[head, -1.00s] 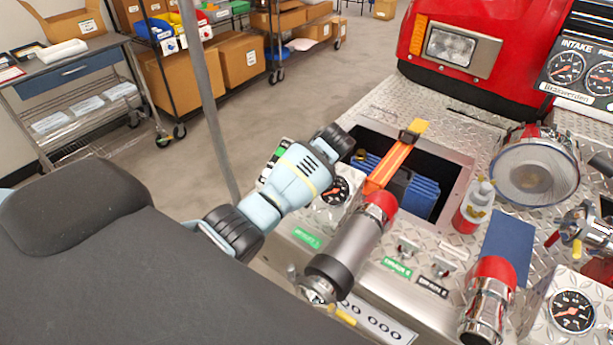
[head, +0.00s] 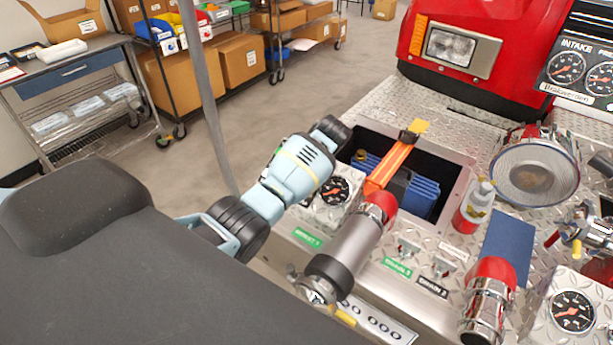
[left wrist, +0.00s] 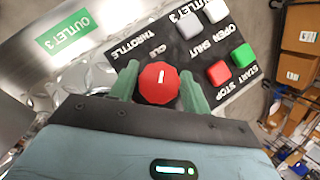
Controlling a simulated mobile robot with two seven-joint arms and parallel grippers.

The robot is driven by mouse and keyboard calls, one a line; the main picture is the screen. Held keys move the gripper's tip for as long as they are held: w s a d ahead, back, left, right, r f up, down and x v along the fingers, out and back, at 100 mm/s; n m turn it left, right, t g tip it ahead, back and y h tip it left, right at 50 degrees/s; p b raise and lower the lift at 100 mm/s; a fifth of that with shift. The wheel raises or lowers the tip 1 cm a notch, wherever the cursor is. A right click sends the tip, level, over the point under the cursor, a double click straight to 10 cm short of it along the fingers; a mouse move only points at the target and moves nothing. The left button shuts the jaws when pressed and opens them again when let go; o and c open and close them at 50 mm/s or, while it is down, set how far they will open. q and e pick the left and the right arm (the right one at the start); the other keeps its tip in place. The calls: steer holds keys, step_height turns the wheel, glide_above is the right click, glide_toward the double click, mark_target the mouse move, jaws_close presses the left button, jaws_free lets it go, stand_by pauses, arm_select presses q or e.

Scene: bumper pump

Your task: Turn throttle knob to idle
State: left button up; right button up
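The red throttle knob (left wrist: 159,84), with a white pointer mark, is on a black panel (left wrist: 214,40) in the left wrist view. Its pointer points up in the picture, roughly towards the small "IDLE" lettering beside the upside-down "THROTTLE" label. My left gripper (left wrist: 160,88) has one green finger on each side of the knob, close against it, and looks shut on it. Any thin gap there is too small to make out. In the head view my left gripper (head: 332,135) reaches the panel side, and the arm hides the knob. My right gripper is not in view.
Red, green, white and grey buttons (left wrist: 219,72) sit close beside the knob. In the head view a pressure gauge (head: 335,190), a chrome outlet with a red collar (head: 345,245) and an open bay with blue contents (head: 425,195) are near the arm. A grey pole (head: 207,100) rises behind.

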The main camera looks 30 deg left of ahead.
arm_select(q)
steer(key=v, duration=0.7)
steer(key=shift+d+r, duration=0.2)
steer(key=shift+r, duration=0.2)
steer(key=shift+f, duration=0.1)
stand_by(0.4)
